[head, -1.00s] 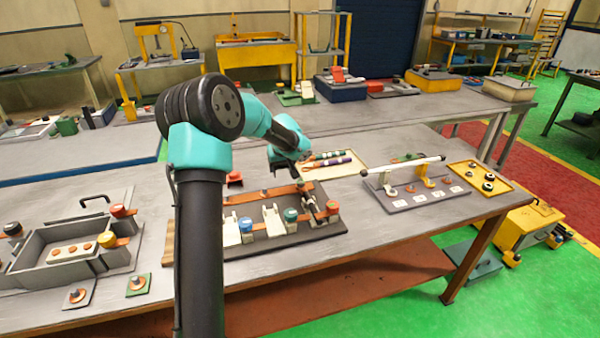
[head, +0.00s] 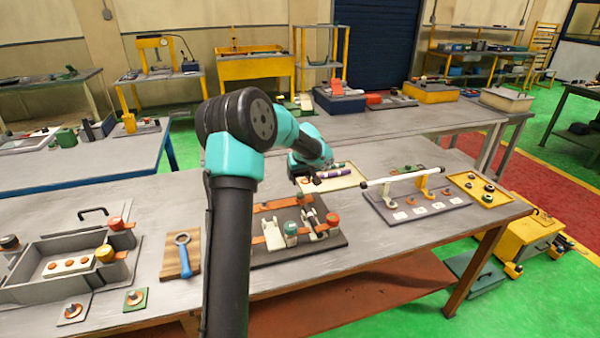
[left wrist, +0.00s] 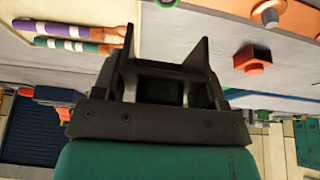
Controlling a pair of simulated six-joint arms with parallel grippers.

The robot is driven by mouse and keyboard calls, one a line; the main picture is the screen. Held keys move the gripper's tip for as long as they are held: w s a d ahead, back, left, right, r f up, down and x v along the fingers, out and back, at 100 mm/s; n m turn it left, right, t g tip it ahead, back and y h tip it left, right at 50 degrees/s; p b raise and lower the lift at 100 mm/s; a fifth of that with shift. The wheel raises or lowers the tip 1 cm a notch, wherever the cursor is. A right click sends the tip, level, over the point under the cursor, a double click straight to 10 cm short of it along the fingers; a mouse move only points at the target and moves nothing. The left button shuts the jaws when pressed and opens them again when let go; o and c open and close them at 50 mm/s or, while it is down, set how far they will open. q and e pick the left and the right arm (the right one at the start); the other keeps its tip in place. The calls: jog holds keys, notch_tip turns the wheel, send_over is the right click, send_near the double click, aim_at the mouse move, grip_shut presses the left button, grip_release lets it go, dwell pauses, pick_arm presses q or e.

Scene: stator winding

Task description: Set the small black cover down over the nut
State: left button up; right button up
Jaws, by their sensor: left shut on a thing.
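My left gripper (head: 312,183) is shut above the bench, near the front edge of the pale tray. A small dark thing shows at its fingertips in the head view; I take it to be the small black cover, but its shape is unclear. In the left wrist view the fingers (left wrist: 165,50) enclose a dark shape in shadow. I cannot tell which nut the cover belongs to. Small plates with a stud and copper ring (head: 72,311) lie at the lower left, one of them green (head: 135,299). My right gripper is not in view.
A fixture board (head: 262,260) with a green-capped post (head: 291,228) stands below my gripper. A pale tray (head: 347,180) holds coloured rods. A board with a white bar (head: 398,177) and a yellow tray (head: 499,201) of dark parts are at right. A blue ring tool (head: 184,255) lies left.

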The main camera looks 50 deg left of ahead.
aim_at(300, 193)
pick_arm(q)
jog(key=shift+f, duration=2.45)
jog(key=shift+f, duration=2)
dwell(0.8)
jog(key=o, duration=1)
jog(key=shift+r, duration=3.5)
